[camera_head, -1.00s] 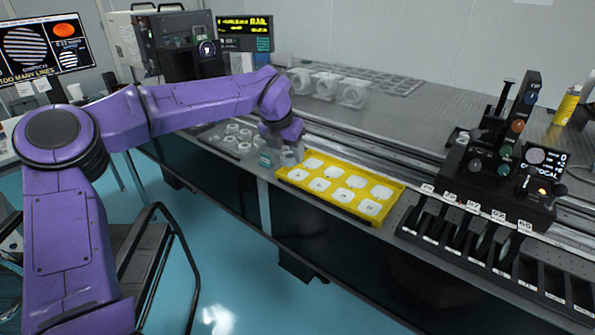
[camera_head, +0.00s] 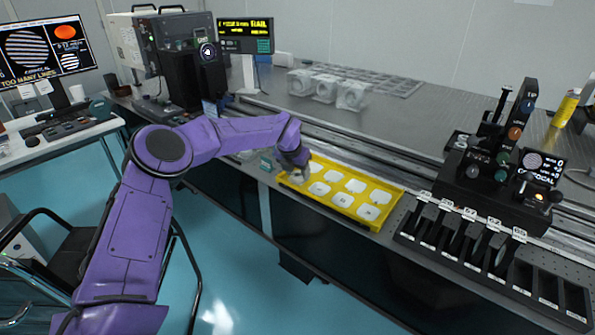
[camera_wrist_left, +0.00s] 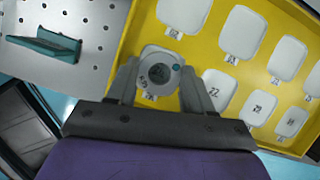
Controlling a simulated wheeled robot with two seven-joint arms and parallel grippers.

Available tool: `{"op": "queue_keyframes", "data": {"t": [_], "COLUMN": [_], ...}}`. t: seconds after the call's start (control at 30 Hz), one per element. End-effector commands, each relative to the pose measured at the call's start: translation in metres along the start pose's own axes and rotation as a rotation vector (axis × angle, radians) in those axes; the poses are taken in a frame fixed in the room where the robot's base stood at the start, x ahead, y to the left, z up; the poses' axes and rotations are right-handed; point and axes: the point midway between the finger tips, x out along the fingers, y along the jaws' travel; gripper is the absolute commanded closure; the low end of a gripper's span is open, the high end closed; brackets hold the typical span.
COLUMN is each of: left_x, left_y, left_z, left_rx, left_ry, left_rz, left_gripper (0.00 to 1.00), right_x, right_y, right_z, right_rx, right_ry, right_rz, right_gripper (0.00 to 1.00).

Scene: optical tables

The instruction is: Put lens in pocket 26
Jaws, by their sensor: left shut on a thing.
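My left gripper (camera_head: 297,170) is over the left end of the yellow tray (camera_head: 378,226). In the left wrist view its two fingers (camera_wrist_left: 160,76) are shut on a round grey lens (camera_wrist_left: 173,77) in a mount. The lens is over a white pocket (camera_wrist_left: 149,55) at the tray's corner, and mostly covers it. I cannot tell whether the lens touches the pocket. The label below that pocket is partly hidden and unreadable. A neighbouring white pocket (camera_wrist_left: 222,88) bears a label that looks like 22. My right gripper is not in view.
A teal block (camera_wrist_left: 55,45) on the perforated tabletop lies beside the tray. A black slotted rack (camera_head: 480,250) and a black instrument (camera_head: 500,165) stand right of the tray. Clear block-shaped parts (camera_head: 325,88) stand behind on the grey table.

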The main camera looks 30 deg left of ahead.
Motion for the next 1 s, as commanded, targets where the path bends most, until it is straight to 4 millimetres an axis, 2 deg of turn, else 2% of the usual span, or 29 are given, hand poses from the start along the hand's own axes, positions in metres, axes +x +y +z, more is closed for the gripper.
{"op": "queue_keyframes", "data": {"t": [0.03,0.07,0.1,0.37,0.47,0.57,0.8,1.0], "left_x": [0.003,0.003,0.002,0.001,-0.006,-0.025,-0.087,-0.117], "left_y": [0.0,0.0,0.0,0.0,0.0,0.0,0.0,0.0], "left_z": [-0.001,-0.001,-0.001,-0.001,0.001,0.001,0.0,0.0], "left_rx": [0.0,0.0,0.0,0.0,-0.001,0.0,-0.001,0.0], "left_ry": [0.0,0.001,0.0,0.001,-0.001,-0.003,-0.003,-0.001], "left_rz": [0.0,-0.001,0.0,0.0,-0.001,-0.002,-0.002,-0.001], "left_gripper": [0.79,0.46,0.38,0.38,0.38,0.38,0.38,0.38], "right_x": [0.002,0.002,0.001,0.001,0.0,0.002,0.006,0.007], "right_y": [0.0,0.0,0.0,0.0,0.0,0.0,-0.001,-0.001], "right_z": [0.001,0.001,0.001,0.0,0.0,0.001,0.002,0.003], "right_rx": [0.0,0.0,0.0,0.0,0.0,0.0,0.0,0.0], "right_ry": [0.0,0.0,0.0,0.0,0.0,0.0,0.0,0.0], "right_rz": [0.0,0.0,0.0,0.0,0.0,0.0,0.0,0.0], "right_gripper": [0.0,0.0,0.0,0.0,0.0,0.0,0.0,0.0]}}
